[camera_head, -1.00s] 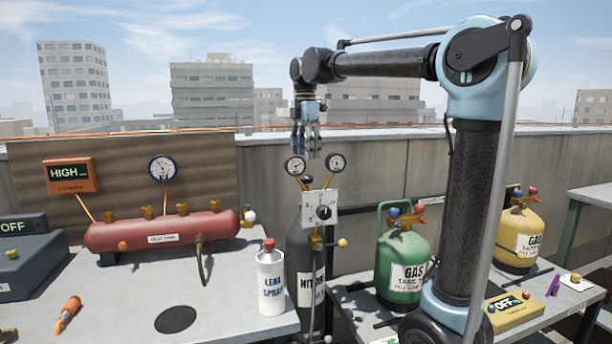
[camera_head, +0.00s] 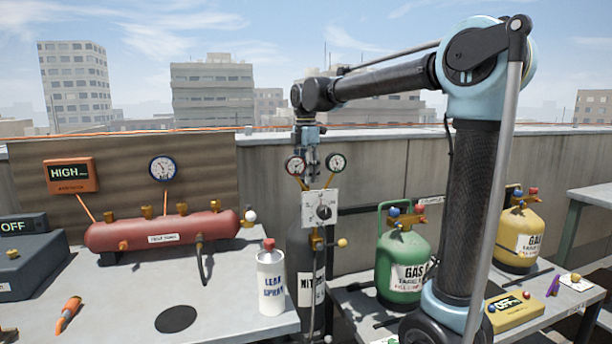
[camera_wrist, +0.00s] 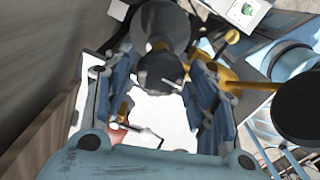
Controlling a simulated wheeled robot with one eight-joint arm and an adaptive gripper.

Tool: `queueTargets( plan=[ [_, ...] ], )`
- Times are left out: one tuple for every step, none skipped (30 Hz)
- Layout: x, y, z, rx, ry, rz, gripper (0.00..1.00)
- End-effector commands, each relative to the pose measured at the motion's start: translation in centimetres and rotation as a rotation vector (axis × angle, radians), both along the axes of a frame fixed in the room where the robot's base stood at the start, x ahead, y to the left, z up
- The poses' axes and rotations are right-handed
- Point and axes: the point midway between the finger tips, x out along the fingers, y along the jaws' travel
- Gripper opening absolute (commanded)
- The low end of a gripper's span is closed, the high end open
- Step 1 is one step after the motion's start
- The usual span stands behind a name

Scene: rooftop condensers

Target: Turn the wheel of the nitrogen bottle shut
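The dark nitrogen bottle (camera_head: 303,258) stands upright at the right end of the left table, behind the table edge. Two gauges and a white panel (camera_head: 312,205) with a black knob sit in front of its top. My gripper (camera_head: 309,172) points down behind the gauges, its tips partly hidden by them. In the wrist view my gripper (camera_wrist: 160,72) has its two fingers apart, with a dark rounded part (camera_wrist: 163,70) between or just beyond the tips. I cannot tell whether that part is the wheel or whether the fingers touch it. No wheel is clear in the head view.
A white leak spray bottle (camera_head: 271,285) stands left of the nitrogen bottle. A red tank (camera_head: 160,232) lies on the left table. A green gas bottle (camera_head: 405,262) stands to the right, near my arm. A concrete wall (camera_head: 270,180) runs behind.

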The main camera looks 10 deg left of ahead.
Motion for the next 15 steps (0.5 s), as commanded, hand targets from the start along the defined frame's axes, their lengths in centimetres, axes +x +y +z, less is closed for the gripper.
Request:
queueTargets(
  plan=[
    [0.01, -0.02, 0.0, 0.0, 0.0, 0.0, 0.32],
    [0.02, -0.02, 0.0, 0.0, 0.0, 0.0, 0.26],
    [0.03, -0.03, 0.01, 0.0, 0.0, 0.0, 0.18],
    [0.04, -0.03, 0.01, 0.0, 0.0, -0.001, 0.18],
    [0.04, -0.03, 0.01, 0.0, 0.0, -0.001, 0.18],
    [0.05, -0.03, 0.01, 0.0, 0.0, -0.001, 0.18],
    [0.06, -0.04, 0.01, 0.001, -0.001, -0.001, 0.18],
    [0.07, -0.05, 0.01, 0.001, -0.001, -0.002, 0.18],
    [0.07, -0.05, 0.01, 0.001, -0.001, -0.004, 0.18],
    [0.09, -0.06, 0.01, 0.001, -0.001, -0.006, 0.18],
    [0.09, -0.06, 0.01, 0.001, -0.001, -0.01, 0.18],
    [0.09, -0.06, 0.01, 0.001, -0.001, -0.017, 0.18],
    [0.1, -0.07, 0.02, 0.001, -0.001, -0.023, 0.18],
    [0.11, -0.06, 0.02, 0.001, -0.001, -0.03, 0.18],
    [0.12, -0.07, 0.02, 0.001, -0.001, -0.044, 0.18]
  ],
)
